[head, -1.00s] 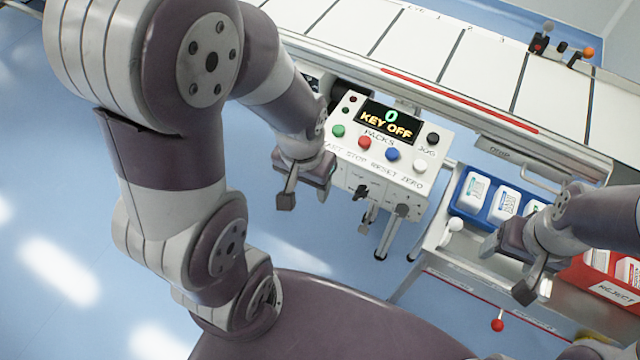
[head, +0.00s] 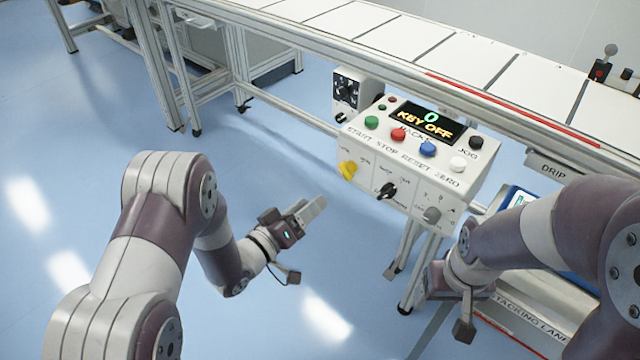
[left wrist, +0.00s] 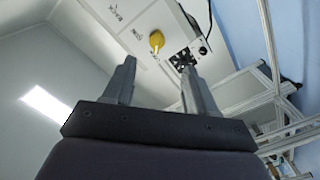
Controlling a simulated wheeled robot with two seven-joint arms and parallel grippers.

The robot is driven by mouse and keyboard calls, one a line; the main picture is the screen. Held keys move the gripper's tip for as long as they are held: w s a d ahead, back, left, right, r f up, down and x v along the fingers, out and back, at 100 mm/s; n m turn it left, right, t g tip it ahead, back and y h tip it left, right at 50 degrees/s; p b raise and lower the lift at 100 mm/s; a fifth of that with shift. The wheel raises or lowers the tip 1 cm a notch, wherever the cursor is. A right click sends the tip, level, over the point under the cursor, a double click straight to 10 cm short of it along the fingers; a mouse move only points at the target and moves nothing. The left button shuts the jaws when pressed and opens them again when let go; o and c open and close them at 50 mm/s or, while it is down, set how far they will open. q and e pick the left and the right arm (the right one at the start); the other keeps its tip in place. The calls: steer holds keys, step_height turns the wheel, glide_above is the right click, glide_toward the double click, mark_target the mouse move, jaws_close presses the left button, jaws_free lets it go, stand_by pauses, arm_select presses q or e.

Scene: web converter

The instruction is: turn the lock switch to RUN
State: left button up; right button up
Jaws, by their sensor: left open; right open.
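The white control box (head: 365,150) hangs below the conveyor, and its display (head: 426,122) reads "0 KEY OFF". Its front face carries a yellow knob (head: 348,170) at left, a black switch (head: 387,190) in the middle and a grey switch (head: 432,215) at right. Their small labels are unreadable, so I cannot tell which is the lock switch. My left gripper (head: 306,243) is open and empty, left of and below the box, apart from it. The left wrist view shows the yellow knob (left wrist: 157,40) beyond the open fingers (left wrist: 158,85). My right gripper (head: 450,305) is open below the box's right side, partly hidden.
Green (head: 371,122), red (head: 391,138), blue (head: 428,149) and white (head: 458,164) buttons stand on the box top. A smaller box with a black dial face (head: 346,88) is behind at left. Conveyor legs (head: 240,75) stand back left. Open blue floor lies around my left gripper.

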mark_target(343, 175)
arm_select(q)
steer(key=x, duration=0.4)
steer(key=b+x, duration=0.1)
steer(key=x, duration=0.3)
steer(key=b+x, duration=0.1)
steer(key=x, duration=0.4)
steer(key=shift+r, duration=0.35)
steer(key=c, duration=1)
